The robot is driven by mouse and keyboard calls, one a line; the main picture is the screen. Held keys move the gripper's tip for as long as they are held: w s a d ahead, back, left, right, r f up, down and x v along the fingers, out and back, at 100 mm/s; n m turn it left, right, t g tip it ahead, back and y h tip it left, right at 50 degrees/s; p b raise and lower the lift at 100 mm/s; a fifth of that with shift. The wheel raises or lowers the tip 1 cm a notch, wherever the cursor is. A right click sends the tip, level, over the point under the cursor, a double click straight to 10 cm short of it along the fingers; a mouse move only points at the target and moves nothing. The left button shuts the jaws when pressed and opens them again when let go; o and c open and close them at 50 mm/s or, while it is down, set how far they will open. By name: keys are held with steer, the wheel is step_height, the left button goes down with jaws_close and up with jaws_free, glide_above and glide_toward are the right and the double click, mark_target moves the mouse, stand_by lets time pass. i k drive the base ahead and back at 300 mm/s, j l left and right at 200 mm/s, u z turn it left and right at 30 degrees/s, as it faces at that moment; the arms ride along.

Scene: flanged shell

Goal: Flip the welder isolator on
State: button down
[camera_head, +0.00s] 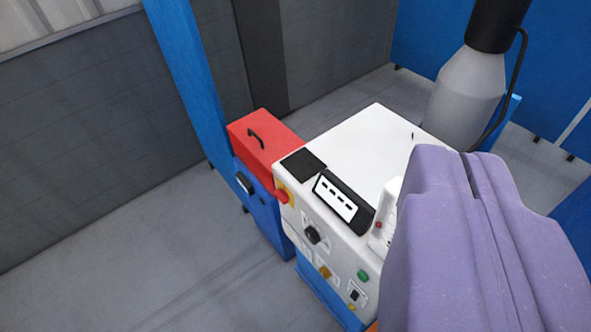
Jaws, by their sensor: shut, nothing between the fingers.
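A white welder cabinet (345,150) stands in the middle of the view on a blue base. A red knob on a yellow plate (282,195), which looks like the isolator, sits at the upper left of its front face. Its exact handle angle is too small to tell. My gripper (470,172) is the large purple shape at the lower right, with its fingers shut together and empty. It is in front of the cabinet's right side, well to the right of the red knob and apart from it in the picture. It hides the cabinet's right part.
A red case (262,135) sits on a blue box beside a blue post (190,75). A grey cylinder (465,95) stands behind. Floor at left is clear.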

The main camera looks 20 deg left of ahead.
mark_target(282, 195)
steer(key=i+j, duration=0.25)
steer(key=j, duration=0.15)
steer(key=i+j, duration=0.25)
steer(key=j, duration=0.15)
steer(key=i+j, duration=0.25)
steer(key=j, duration=0.2)
